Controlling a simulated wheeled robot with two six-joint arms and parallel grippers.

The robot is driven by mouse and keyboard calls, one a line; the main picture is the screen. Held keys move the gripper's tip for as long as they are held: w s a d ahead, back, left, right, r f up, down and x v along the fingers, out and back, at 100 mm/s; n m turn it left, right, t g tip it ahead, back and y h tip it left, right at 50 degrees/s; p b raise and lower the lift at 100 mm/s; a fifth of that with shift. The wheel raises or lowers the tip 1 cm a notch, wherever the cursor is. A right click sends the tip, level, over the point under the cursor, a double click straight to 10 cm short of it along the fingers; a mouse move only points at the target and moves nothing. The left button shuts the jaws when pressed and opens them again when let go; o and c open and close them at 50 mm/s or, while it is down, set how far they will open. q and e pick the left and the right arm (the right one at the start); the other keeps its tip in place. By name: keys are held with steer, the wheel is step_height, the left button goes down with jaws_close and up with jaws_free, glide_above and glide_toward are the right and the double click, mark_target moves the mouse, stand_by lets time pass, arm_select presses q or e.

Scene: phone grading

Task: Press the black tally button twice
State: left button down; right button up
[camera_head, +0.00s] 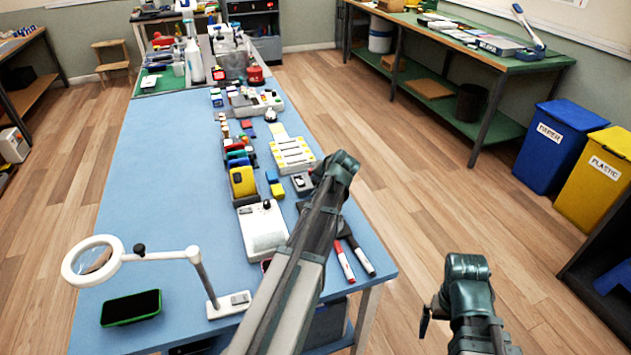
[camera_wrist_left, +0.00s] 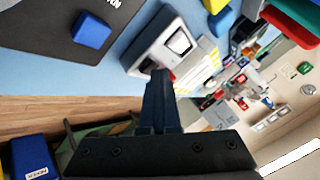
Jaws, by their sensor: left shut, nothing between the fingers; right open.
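A small grey device with a dark top (camera_head: 302,184), which looks like the tally counter, sits at the table's right edge. In the left wrist view a pale grey box with dark-framed windows (camera_wrist_left: 172,44) is just beyond my fingertips, probably the same device. I cannot make out its black button; the fingers may cover it. My left gripper (camera_head: 318,178) is shut and empty beside the device in the head view; its fingers (camera_wrist_left: 160,78) overlap the box's near edge in the wrist view. I cannot tell whether they touch. My right gripper (camera_head: 427,318) is open, off the table's right side.
The blue table (camera_head: 150,190) is clear on its left. A green-edged phone (camera_head: 131,308), a magnifier lamp (camera_head: 95,262), a white box (camera_head: 262,232), a yellow item (camera_head: 243,181) and markers (camera_head: 344,262) lie near. A blue block (camera_wrist_left: 92,31) shows in the wrist view.

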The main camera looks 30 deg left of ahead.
arm_select(q)
steer(key=shift+r, duration=0.1)
steer(key=shift+r+p, duration=0.75)
steer(key=shift+p, duration=0.15)
step_height(320, 180, up, 5)
steer(key=p, duration=0.5)
stand_by(2.3)
